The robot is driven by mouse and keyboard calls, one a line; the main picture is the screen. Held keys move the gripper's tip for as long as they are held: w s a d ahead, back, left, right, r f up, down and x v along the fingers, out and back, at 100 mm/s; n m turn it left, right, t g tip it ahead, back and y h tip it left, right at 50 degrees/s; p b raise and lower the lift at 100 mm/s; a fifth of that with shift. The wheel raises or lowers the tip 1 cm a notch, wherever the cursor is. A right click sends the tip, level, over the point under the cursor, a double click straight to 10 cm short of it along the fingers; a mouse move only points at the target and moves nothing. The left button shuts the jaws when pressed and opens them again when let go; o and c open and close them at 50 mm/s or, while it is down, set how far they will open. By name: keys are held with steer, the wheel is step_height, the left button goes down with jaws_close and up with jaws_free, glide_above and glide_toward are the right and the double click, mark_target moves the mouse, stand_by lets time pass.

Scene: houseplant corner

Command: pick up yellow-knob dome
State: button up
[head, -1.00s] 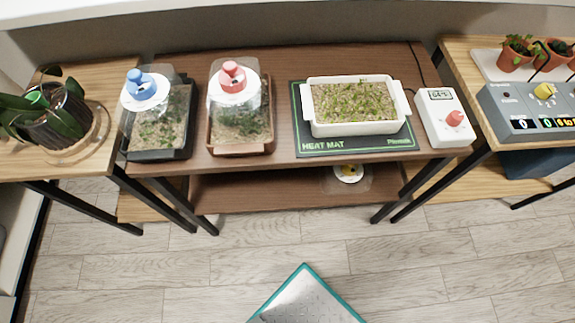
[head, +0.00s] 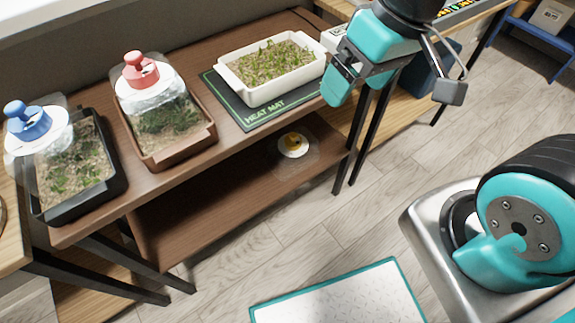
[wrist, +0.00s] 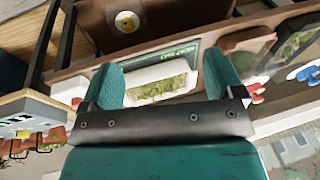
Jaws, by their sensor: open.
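The yellow-knob dome (head: 293,145) is a clear cover with a white round top and a yellow knob. It sits on the lower brown shelf, near its right end. In the wrist view the dome (wrist: 127,21) shows upside down at the top, beyond the fingertips. My gripper (head: 396,88) is at the upper right in the head view, up and to the right of the dome and apart from it. In the wrist view my gripper (wrist: 166,82) has its two teal fingers wide apart, with nothing held between them.
The upper shelf (head: 185,185) overhangs the dome. On it stand a blue-knob dome (head: 30,122), a red-knob dome (head: 141,72) and a white seedling tray (head: 270,84) on a heat mat (head: 238,112). Black table legs (head: 367,135) stand right of the dome. The floor in front is mostly clear.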

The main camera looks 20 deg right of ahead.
steer(key=w+d+f+b, duration=0.25)
steer(key=f+b, duration=0.25)
steer(key=f, duration=0.5)
steer(key=w+d+f+b, duration=0.2)
steer(key=d+f+b, duration=0.25)
steer(key=f, duration=0.65)
steer(key=n+t+y+b, duration=0.1)
steer(key=n+t+y, duration=0.35)
steer(key=t, duration=0.45)
glide_toward(293, 139)
steer(key=shift+m+y, duration=0.35)
steer(key=shift+m, duration=0.1)
steer(key=w+f+b, duration=0.1)
steer(key=b, duration=0.3)
steer(key=w+a+f+b, duration=0.1)
steer(key=w+b, duration=0.1)
steer(key=b, duration=0.2)
steer(key=w+a+f+b, duration=0.1)
steer(key=b, duration=0.3)
steer(key=shift+w+a+f+b, duration=0.15)
steer(key=shift+w+f+b, duration=0.15)
steer(key=shift+d+b+x, duration=0.25)
steer(key=shift+b+x, duration=0.3)
steer(key=shift+x, duration=2.1)
steer(key=shift+w+f, duration=0.1)
steer(key=shift+f, duration=0.05)
steer(key=c, duration=1.3)
